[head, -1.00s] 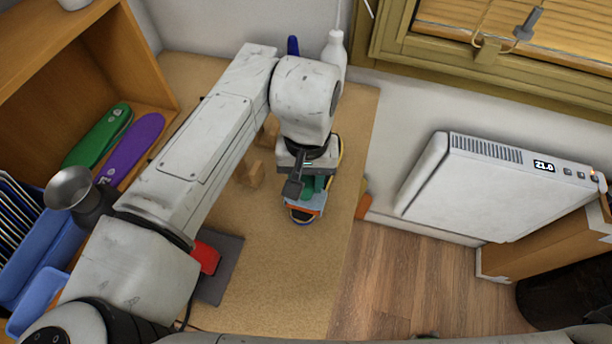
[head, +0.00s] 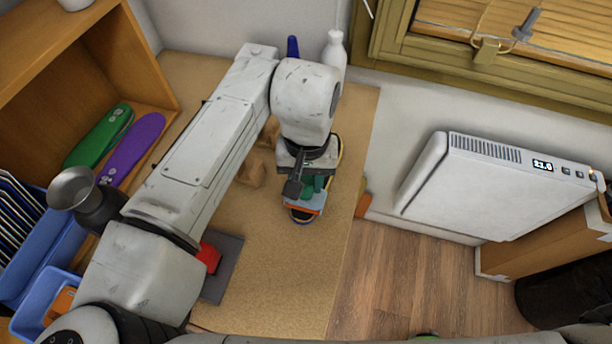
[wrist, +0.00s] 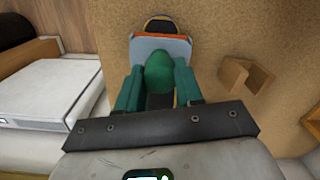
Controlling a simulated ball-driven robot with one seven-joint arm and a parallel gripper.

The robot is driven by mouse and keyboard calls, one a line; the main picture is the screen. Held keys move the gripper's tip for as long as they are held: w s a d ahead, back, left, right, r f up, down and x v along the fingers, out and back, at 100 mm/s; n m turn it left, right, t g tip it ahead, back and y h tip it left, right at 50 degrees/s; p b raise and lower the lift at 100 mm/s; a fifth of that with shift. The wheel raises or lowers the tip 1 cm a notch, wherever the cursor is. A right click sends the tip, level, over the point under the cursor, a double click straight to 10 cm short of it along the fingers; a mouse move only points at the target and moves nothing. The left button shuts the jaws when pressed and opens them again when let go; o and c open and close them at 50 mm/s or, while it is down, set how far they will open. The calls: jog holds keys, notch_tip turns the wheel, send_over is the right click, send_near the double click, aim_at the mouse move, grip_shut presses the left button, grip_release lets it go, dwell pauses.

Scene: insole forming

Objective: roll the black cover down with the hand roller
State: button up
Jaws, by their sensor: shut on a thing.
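My gripper (head: 312,186) points down over the work table and is shut on the green handle of the hand roller. In the wrist view the rounded green handle (wrist: 163,74) sits between the two dark green fingers (wrist: 160,90). The roller's wide grey-blue head with an orange edge (wrist: 160,45) lies across the insole, and it also shows in the head view (head: 303,205). The black cover (wrist: 158,24) shows as a dark rounded end with a yellow rim beyond the roller. The rest of the insole is mostly hidden under my gripper. I cannot tell how flat the cover lies.
Small wooden blocks (head: 250,172) stand left of the gripper. A red item (head: 208,257) lies on a dark grey pad (head: 226,262). A white bottle (head: 334,52) stands at the back. The table's right edge is close by; its front part is clear.

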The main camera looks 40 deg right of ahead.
jog(key=shift+f, duration=0.1)
